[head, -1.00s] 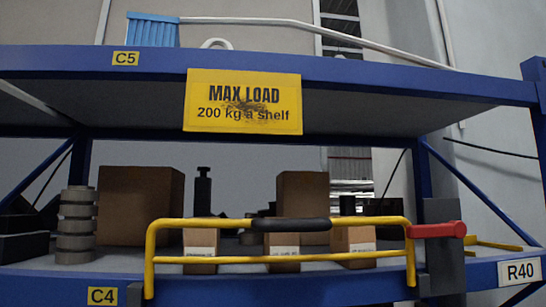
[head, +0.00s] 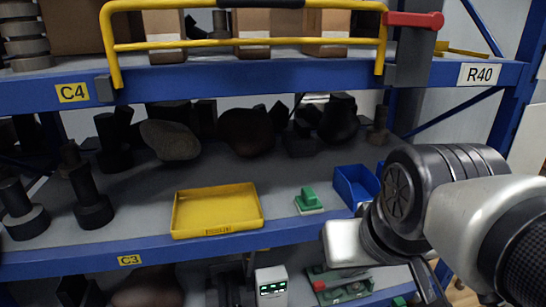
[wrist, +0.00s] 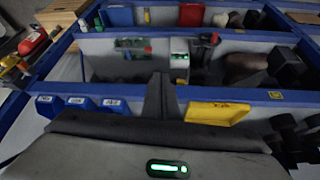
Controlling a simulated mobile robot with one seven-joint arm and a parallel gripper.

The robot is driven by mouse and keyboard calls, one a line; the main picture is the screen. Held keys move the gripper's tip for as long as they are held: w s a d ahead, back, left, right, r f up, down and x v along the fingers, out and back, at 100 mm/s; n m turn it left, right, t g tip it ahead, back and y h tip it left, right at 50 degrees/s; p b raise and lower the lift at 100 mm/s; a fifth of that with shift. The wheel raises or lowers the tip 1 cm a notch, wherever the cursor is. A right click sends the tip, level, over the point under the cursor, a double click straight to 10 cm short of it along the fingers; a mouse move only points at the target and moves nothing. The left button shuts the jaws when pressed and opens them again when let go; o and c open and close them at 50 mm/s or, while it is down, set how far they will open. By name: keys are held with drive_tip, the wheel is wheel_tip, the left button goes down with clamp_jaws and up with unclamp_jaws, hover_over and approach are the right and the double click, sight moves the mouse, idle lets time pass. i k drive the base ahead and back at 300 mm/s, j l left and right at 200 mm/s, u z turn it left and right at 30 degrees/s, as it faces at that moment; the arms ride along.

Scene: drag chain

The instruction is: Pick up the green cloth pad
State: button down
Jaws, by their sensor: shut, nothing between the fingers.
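The green pad (head: 309,201), a small green block with a raised grip and a pale underside, sits on the middle shelf in the head view. It stands between a yellow tray (head: 180,214) and blue bins (head: 352,187). I cannot make it out in the wrist view, where my gripper covers the space between tray and bins. My gripper (wrist: 160,90) is shut and empty. In the head view, my arm comes in from the right, and the wrist end is low and right of the pad, apart from it.
The shelf's blue front beam (head: 300,232) runs below the pad. Black weights (head: 90,200) stand at the left and dark lumps (head: 245,132) at the back. A yellow rail (head: 250,43) crosses the shelf above. A white box with a green display (head: 271,286) is below.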

sight(308, 203)
drive_tip(key=i+l+u, duration=0.1)
drive_tip(key=u, duration=0.35)
drive_tip(key=l+u, duration=0.4)
